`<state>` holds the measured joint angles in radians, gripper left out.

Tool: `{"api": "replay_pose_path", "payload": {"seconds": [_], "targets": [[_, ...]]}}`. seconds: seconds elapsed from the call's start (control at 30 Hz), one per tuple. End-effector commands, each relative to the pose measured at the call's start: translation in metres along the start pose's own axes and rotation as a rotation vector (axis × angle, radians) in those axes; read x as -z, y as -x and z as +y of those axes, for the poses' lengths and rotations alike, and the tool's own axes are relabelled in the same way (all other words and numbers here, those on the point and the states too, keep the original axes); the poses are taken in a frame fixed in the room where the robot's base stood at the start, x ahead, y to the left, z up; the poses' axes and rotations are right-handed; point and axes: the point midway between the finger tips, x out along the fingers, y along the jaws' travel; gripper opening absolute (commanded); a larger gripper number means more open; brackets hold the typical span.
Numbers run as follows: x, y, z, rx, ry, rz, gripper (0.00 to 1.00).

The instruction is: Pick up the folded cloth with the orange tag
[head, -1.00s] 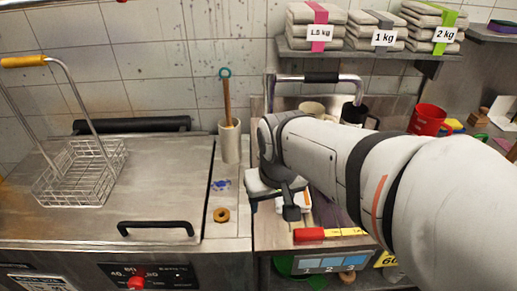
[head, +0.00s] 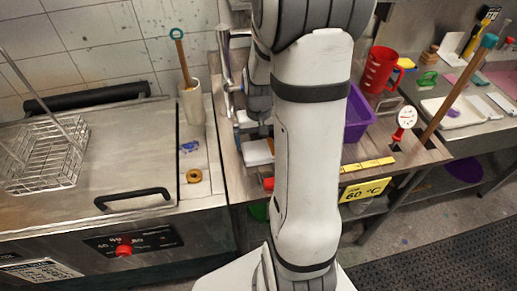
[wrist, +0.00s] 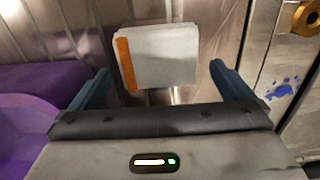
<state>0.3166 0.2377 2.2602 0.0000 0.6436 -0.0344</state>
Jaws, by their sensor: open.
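The folded cloth (wrist: 165,60) is pale grey-white with an orange strip down its left side in the wrist view. It lies ahead of my gripper, between the lines of its two blue fingers. My gripper (wrist: 160,72) is open, and nothing is held in it. In the head view a white folded piece (head: 258,152), which looks like the same cloth, lies on the bench left of my arm.
A purple bin (head: 357,113) stands right of my arm; it also fills the left of the wrist view (wrist: 30,105). A brass-coloured ring (head: 194,176) and a holder (head: 192,103) are left. A red jug (head: 380,69) and a dial thermometer (head: 406,117) stand right.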

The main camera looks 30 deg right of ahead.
Motion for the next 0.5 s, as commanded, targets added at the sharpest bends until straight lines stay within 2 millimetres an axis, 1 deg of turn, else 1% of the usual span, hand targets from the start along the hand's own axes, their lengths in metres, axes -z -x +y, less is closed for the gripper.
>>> {"api": "replay_pose_path", "payload": {"seconds": [0.2,0.3,0.5], "targets": [[0.0,-0.029,0.002,0.0,0.001,-0.006,1.0],[0.0,-0.04,0.002,0.0,0.001,-0.004,1.0],[0.001,-0.045,0.002,0.0,0.001,0.0,1.0]]}}
